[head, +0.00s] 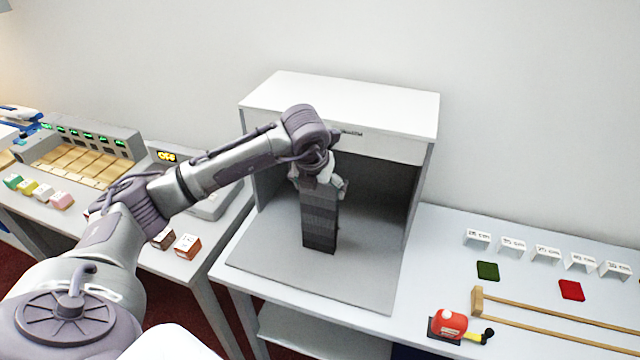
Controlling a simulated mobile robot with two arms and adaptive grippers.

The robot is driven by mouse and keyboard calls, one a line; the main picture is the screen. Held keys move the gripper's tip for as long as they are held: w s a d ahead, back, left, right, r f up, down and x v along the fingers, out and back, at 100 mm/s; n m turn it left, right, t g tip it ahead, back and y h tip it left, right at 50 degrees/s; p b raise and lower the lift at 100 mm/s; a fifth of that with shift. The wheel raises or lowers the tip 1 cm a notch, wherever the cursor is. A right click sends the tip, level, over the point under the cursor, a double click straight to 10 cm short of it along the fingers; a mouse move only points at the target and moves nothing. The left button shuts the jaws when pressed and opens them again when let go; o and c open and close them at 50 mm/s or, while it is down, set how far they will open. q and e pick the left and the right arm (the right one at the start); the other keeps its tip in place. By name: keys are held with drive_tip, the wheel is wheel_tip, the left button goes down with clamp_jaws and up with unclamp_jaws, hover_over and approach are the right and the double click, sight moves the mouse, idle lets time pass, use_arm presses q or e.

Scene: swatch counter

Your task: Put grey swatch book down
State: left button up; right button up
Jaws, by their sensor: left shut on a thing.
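The grey swatch book (320,222) is a tall block with bands from mid grey to dark grey. It stands upright inside the white booth (340,95), over the booth's grey floor (275,258). My left gripper (321,186) is shut on the top of the book, reaching in from the left through the booth's open front. The book's lower end is at or just above the floor; I cannot tell whether it touches. My own wrist hides part of the book's top. My right gripper is not in view.
On the right lie a green swatch (487,271), a red swatch (571,290), white labelled blocks (512,247), wooden rails (560,308) and a red device (449,324). On the left table is a tray unit (85,158) with small coloured blocks. The booth floor around the book is clear.

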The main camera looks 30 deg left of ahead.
use_arm(q)
drive_tip(key=shift+s, duration=0.1)
drive_tip(key=shift+f, duration=0.2)
drive_tip(key=o, duration=1.4)
drive_tip(key=shift+r, duration=0.1)
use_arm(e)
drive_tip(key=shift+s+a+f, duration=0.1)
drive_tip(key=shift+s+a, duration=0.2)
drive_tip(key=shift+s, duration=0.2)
use_arm(q)
drive_tip(key=shift+r, duration=0.1)
drive_tip(key=shift+r, duration=0.15)
drive_tip(key=b+v, duration=0.3)
drive_tip(key=v, duration=0.8)
drive_tip(key=shift+s+r, duration=0.25)
drive_tip(key=shift+r, duration=0.05)
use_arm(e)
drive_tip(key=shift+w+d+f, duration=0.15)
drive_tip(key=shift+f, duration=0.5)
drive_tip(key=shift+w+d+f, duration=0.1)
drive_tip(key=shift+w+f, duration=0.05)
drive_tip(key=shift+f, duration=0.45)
